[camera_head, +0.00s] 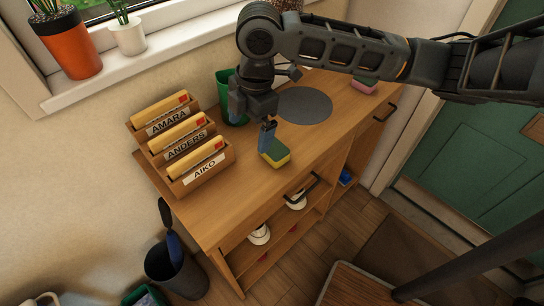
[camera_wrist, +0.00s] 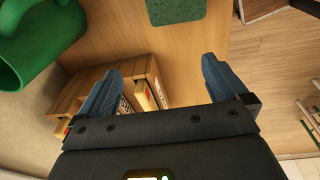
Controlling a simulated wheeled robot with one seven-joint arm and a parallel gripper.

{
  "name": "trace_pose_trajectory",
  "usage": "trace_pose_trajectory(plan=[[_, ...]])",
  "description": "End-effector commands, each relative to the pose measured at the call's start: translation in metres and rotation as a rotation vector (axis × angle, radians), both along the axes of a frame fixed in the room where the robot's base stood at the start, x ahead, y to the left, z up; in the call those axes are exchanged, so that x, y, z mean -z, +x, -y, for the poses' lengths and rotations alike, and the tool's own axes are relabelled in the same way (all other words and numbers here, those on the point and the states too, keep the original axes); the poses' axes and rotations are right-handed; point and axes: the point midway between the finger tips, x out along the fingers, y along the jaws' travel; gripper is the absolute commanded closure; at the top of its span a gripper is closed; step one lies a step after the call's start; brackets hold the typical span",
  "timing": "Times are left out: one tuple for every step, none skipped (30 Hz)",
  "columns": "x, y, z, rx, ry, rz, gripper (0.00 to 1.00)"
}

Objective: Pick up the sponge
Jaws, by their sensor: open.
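A sponge (camera_head: 275,153) with a green top and yellow lower layer lies flat near the front edge of the wooden cabinet top (camera_head: 232,175). In the wrist view its green face (camera_wrist: 175,10) is at the top edge, partly cut off, beyond my fingertips. My gripper (camera_head: 267,143) points down at the sponge's back left side in the head view. In the wrist view its blue fingers (camera_wrist: 160,68) are wide apart with nothing between them. I cannot tell the exact height of the fingertips above the top.
Labelled wooden letter holders (camera_head: 185,145) stand left of the gripper. A green cup (camera_head: 229,98) stands behind it, close to my arm. A grey round mat (camera_head: 305,105) and a pink-and-green block (camera_head: 365,86) lie farther right. Drawer handles (camera_head: 302,186) jut from the front.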

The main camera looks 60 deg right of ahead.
Motion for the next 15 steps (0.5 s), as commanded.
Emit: trace_pose_trajectory(plan=[[0.004,-0.012,0.017,0.003,-0.034,-0.042,0.00],[0.005,-0.018,0.024,0.003,-0.048,-0.062,0.00],[0.007,-0.024,0.032,0.004,-0.064,-0.083,0.00],[0.008,-0.028,0.036,0.005,-0.071,-0.095,0.00],[0.009,-0.030,0.038,0.005,-0.077,-0.106,0.00],[0.011,-0.033,0.041,0.006,-0.081,-0.114,0.00],[0.012,-0.034,0.042,0.006,-0.082,-0.118,0.00],[0.015,-0.034,0.042,0.006,-0.084,-0.119,0.00],[0.018,-0.034,0.042,0.006,-0.082,-0.121,0.00],[0.022,-0.034,0.041,0.006,-0.082,-0.121,0.00],[0.025,-0.034,0.041,0.005,-0.081,-0.120,0.00],[0.029,-0.034,0.041,0.006,-0.082,-0.118,0.00],[0.032,-0.034,0.041,0.006,-0.082,-0.118,0.00],[0.034,-0.034,0.041,0.005,-0.082,-0.118,0.00],[0.038,-0.034,0.041,0.005,-0.082,-0.118,0.00]])
